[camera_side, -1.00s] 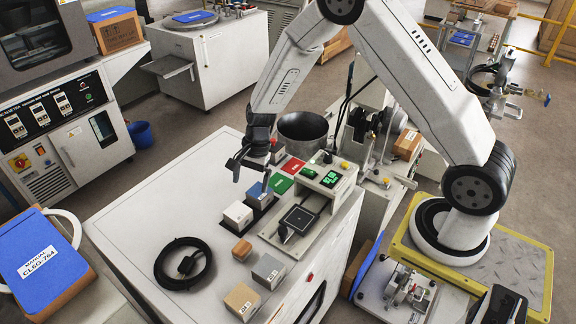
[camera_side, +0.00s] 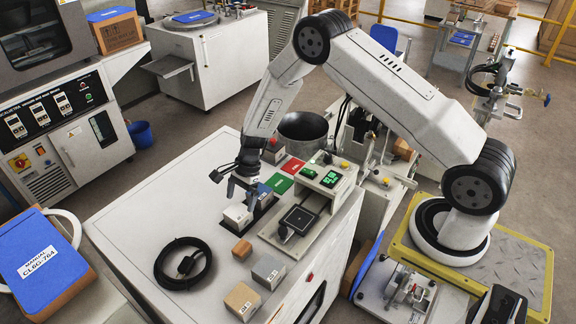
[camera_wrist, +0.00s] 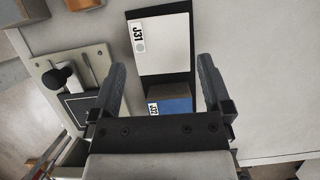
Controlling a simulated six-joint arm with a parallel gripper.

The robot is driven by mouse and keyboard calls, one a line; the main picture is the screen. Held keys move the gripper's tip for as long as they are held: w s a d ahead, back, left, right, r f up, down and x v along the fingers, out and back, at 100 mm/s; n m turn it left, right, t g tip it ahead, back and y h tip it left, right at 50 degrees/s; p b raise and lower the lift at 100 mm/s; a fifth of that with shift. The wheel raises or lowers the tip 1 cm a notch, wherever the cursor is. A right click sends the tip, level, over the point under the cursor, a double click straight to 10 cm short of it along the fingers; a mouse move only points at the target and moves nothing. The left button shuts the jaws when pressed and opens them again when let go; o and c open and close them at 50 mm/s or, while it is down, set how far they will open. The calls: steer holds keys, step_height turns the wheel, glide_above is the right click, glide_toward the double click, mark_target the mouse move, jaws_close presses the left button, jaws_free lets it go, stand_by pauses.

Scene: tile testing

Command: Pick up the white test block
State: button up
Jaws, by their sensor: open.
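The white test block (camera_side: 237,215) sits on the work table, at the front end of a black tray. In the wrist view its white top (camera_wrist: 165,44) shows with a label reading "J31". My gripper (camera_side: 233,188) is open and empty, just above and behind the white block, pointing down. In the wrist view the two fingers of my gripper (camera_wrist: 161,75) are spread, with their tips just short of the white block. A blue block (camera_wrist: 176,105) lies between the fingers in that view, nearer the palm. In the side view the blue block is partly hidden by my gripper.
A scale-like device (camera_side: 322,190) with a green display stands right of the tray. A small brown block (camera_side: 242,249), a grey block (camera_side: 268,271), a tan block (camera_side: 242,301) and a coiled black cable (camera_side: 163,265) lie in front. A dark pot (camera_side: 303,127) stands behind. The table's left is clear.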

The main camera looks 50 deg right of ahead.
mark_target(238, 210)
steer(key=shift+a+f, duration=0.1)
steer(key=shift+f, duration=0.1)
steer(key=shift+x, duration=2.5)
steer(key=shift+w, duration=0.1)
jaws_close()
